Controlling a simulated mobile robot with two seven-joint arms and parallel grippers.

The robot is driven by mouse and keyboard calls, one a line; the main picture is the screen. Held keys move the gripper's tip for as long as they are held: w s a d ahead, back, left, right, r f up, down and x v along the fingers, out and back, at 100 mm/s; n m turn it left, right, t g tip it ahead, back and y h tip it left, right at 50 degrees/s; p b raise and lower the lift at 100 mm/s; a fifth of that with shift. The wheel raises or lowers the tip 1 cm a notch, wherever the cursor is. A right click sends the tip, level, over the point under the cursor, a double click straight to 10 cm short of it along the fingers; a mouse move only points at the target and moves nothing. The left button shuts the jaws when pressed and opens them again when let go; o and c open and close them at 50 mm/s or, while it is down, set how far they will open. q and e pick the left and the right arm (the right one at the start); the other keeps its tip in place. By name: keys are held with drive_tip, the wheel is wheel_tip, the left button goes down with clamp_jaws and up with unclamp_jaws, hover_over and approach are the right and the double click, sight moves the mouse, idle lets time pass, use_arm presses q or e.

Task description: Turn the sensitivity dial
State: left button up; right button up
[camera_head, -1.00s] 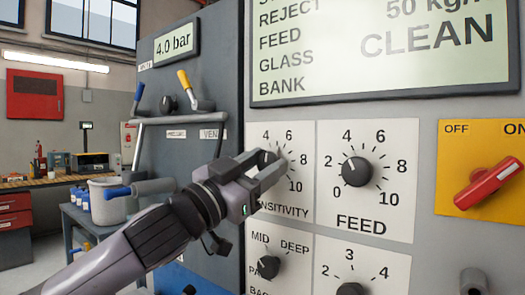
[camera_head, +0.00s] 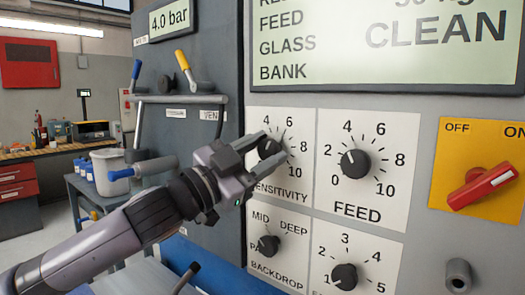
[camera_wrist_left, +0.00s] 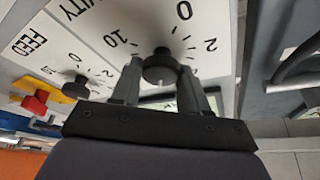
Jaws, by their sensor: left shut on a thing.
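The sensitivity dial (camera_head: 270,147) is a round black knob on a white plate with numbers, in the middle of the head view. Its label is partly covered by my gripper. My left gripper (camera_head: 260,160) comes in from the left, with one finger above the dial and one lower. In the left wrist view the dial (camera_wrist_left: 160,66) sits between the two fingertips (camera_wrist_left: 160,78), which are shut on it. A pale mark on the dial faces the gripper there. Its exact reading is hard to tell. My right gripper is not in view.
The feed dial (camera_head: 355,163) is close on the right, with the backdrop knob (camera_head: 268,245) below. A red switch (camera_head: 483,188) on a yellow plate is farther right. Levers and a handle bar (camera_head: 180,99) stand left, near my arm.

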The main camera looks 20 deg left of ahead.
use_arm(q)
drive_tip(key=o, duration=1)
drive_tip(key=b+v, duration=0.2)
drive_tip(key=v, duration=0.5)
drive_tip(key=shift+f, duration=0.1)
